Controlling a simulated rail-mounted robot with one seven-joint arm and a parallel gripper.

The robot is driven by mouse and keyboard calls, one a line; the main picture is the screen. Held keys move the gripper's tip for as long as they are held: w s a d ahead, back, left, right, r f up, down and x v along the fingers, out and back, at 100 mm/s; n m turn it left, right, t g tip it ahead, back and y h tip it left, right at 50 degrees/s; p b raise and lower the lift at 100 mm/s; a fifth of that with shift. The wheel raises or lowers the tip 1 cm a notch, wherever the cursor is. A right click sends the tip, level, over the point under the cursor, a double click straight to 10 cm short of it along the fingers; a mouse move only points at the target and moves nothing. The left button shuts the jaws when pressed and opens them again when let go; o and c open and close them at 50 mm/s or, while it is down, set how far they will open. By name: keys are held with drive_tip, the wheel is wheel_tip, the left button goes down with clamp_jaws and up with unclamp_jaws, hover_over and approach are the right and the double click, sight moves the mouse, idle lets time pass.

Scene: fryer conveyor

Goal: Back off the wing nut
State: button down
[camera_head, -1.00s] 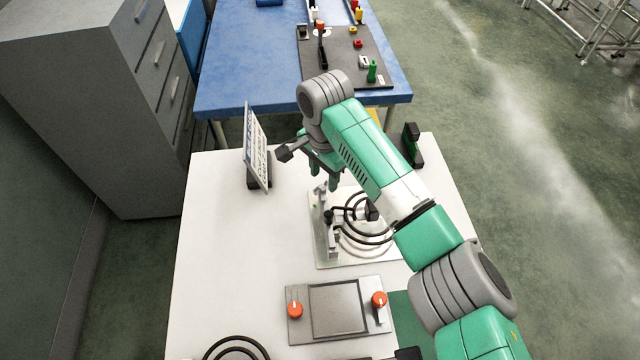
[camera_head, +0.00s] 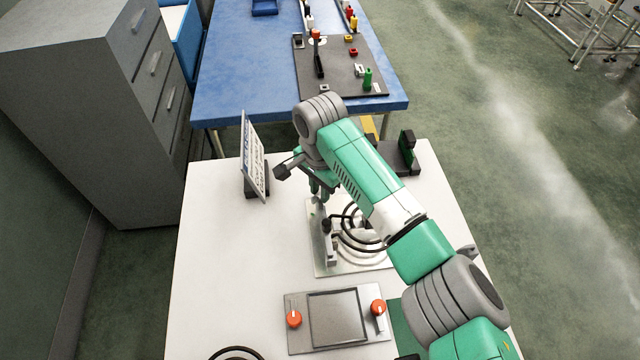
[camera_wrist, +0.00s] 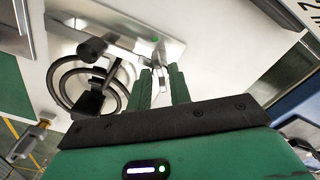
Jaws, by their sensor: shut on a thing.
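My gripper (camera_head: 319,196) points down over the far left part of a metal plate fixture (camera_head: 325,266) on the white table. In the wrist view my gripper's green fingers (camera_wrist: 160,78) are closed around a small silver piece (camera_wrist: 160,72), which appears to be the wing nut on the fixture. The wing nut's shape is mostly hidden between the fingers. In the head view my gripper and arm cover it. Black coiled rings (camera_wrist: 78,80) and a black knob (camera_wrist: 92,48) are on the fixture beside the fingers; the rings also show in the head view (camera_head: 352,238).
A panel with two orange knobs (camera_head: 338,318) lies nearer on the table. A tilted sign (camera_head: 253,165) stands left of my gripper. A black bracket (camera_head: 405,155) is at the far right. A blue table (camera_head: 240,85) stands beyond.

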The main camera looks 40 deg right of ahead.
drive_tip(key=r+n+p, duration=0.1)
drive_tip(key=p, duration=0.3)
drive_tip(key=shift+a+r, duration=0.1)
drive_tip(key=shift+a, duration=0.05)
drive_tip(key=n+p, duration=0.1)
drive_tip(key=p, duration=0.3)
drive_tip(key=n+p, duration=0.2)
drive_tip(key=n, duration=0.1)
drive_tip(key=shift+f+p, duration=0.3)
drive_tip(key=shift+f, duration=0.1)
drive_tip(key=n+p, duration=0.1)
drive_tip(key=n, duration=0.3)
drive_tip(key=shift+f+n, duration=0.1)
drive_tip(key=shift+n, duration=0.3)
drive_tip(key=n, duration=1.3)
drive_tip(key=shift+p, duration=0.3)
drive_tip(key=shift+n, duration=0.3)
